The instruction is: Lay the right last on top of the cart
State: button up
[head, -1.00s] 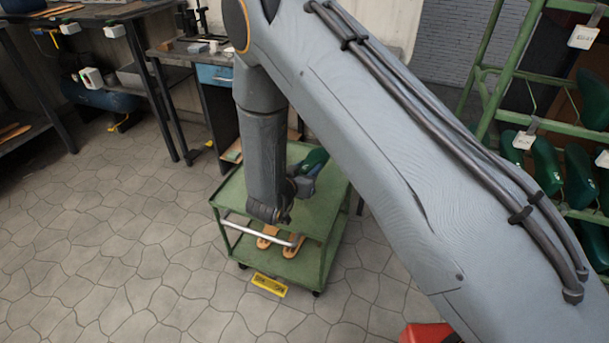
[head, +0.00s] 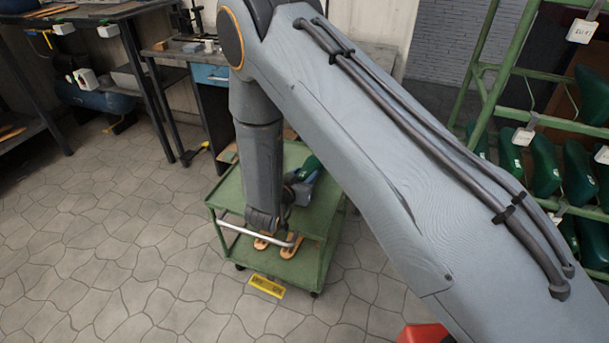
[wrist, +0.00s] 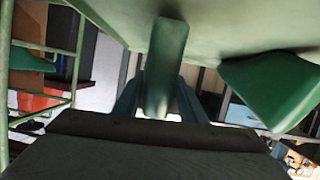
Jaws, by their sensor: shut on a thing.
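The green cart (head: 325,215) stands in the middle of the head view, with my forearm hanging over its top. My gripper (head: 303,186) is low over the cart top, partly hidden by my arm. In the wrist view my gripper (wrist: 160,102) is shut on a green last (wrist: 168,50), which points away from the camera. The cart top (wrist: 235,22) shows close by at the upper edge of this view. I cannot tell whether the held last touches it. A second green last (wrist: 268,88) is against the cart top, to the right, apart from the held one.
Sandal soles (head: 290,247) lie on the cart's lower shelf. A green rack (head: 490,95) with several green lasts stands at the right. A workbench with a blue drawer (head: 212,75) is behind the cart. The floor at left is clear.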

jog(key=shift+f, duration=0.25)
dwell(0.4)
jog(key=o, duration=1.1)
jog(key=shift+o, duration=0.2)
jog(key=shift+s, duration=0.1)
